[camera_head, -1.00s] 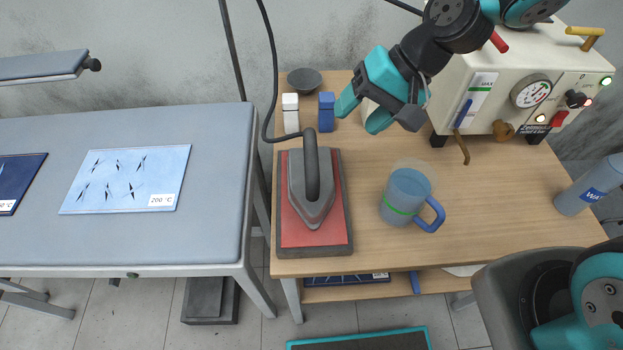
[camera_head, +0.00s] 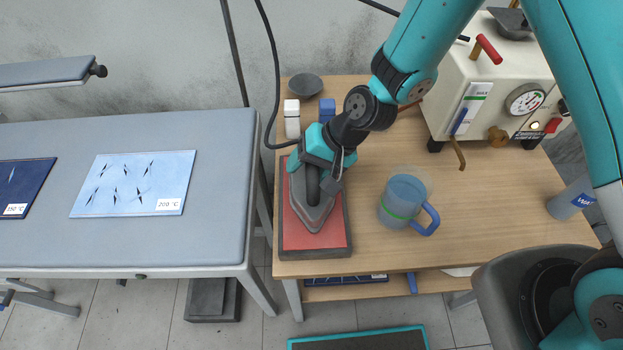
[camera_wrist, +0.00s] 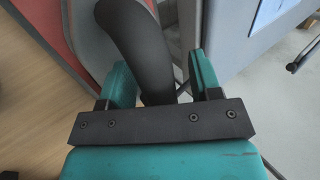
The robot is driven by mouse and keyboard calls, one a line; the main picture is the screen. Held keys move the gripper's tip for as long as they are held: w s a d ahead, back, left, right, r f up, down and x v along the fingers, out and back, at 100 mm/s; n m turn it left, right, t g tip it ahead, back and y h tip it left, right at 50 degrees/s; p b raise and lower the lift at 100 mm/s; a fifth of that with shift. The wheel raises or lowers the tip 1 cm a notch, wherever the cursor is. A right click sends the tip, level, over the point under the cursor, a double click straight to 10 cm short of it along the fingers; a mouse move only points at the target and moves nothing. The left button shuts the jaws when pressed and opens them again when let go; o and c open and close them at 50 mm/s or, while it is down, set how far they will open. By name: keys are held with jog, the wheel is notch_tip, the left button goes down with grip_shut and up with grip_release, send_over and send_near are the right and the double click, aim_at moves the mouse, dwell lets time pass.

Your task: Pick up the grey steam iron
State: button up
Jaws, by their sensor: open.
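The grey steam iron (camera_head: 312,208) sits on a red pad with a dark frame (camera_head: 318,243) at the left end of the wooden table. Its black handle (camera_wrist: 140,45) shows large in the wrist view, with part of the grey body beside it. My gripper (camera_head: 318,165) is over the handle; in the wrist view its two teal fingers (camera_wrist: 160,82) are open, one on each side of the handle. I cannot tell whether either finger touches it. My gripper hides the rear of the iron and the top of the handle in the head view.
A jug of water (camera_head: 405,200) stands right of the iron. White (camera_head: 292,118) and blue bottles (camera_head: 327,108) stand behind it. The steam unit (camera_head: 490,95) is at the back right. The padded ironing table (camera_head: 215,190) is close on the left. The iron's cord (camera_head: 274,75) hangs at the back left.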

jog(key=shift+a+f, duration=0.15)
jog(key=shift+f, duration=0.15)
grip_shut()
dwell(1.1)
jog(key=shift+w+r, duration=0.1)
jog(key=shift+r, duration=0.05)
